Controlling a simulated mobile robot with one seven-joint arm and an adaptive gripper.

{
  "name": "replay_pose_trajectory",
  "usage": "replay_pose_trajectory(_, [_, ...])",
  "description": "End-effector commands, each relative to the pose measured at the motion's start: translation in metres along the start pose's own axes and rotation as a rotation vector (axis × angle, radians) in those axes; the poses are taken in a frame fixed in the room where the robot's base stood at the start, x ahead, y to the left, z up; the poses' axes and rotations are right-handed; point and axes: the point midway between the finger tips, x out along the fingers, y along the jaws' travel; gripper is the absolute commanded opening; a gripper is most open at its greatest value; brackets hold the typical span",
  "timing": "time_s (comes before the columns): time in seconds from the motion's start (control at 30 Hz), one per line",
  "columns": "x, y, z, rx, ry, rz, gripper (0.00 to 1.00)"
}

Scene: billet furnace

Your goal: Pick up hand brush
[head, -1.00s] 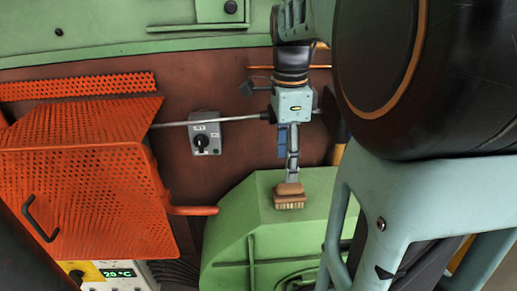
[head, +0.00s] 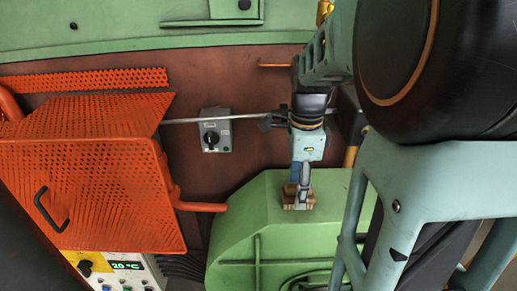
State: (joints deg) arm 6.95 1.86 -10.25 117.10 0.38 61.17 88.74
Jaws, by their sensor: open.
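The hand brush (head: 289,202), with a brown wooden back and pale bristles, sits on the flat top of the green housing (head: 255,205). My gripper (head: 301,188) points down at it from above. The jaws are open, and the near finger covers the middle of the brush. The brush shows to the left and right of that finger. The far finger is hidden, so I cannot tell whether the jaws touch the brush.
An orange perforated guard (head: 95,190) with a black handle stands at the left. A grey switch box (head: 215,131) is on the brown wall, with a metal rod (head: 240,117) beside it. An orange bar (head: 202,207) reaches toward the green housing. The housing top left of the brush is clear.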

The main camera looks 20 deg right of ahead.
Motion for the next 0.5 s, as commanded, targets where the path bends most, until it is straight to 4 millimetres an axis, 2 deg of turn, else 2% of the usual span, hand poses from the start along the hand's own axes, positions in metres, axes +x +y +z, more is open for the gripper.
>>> replay_pose_trajectory(0.13, [0.016,-0.001,0.000,0.000,0.000,0.000,0.56])
replay_pose_trajectory(0.37, [0.018,-0.001,0.000,-0.001,0.000,-0.002,0.56])
replay_pose_trajectory(0.5, [0.018,-0.001,0.000,-0.001,0.000,-0.002,0.44])
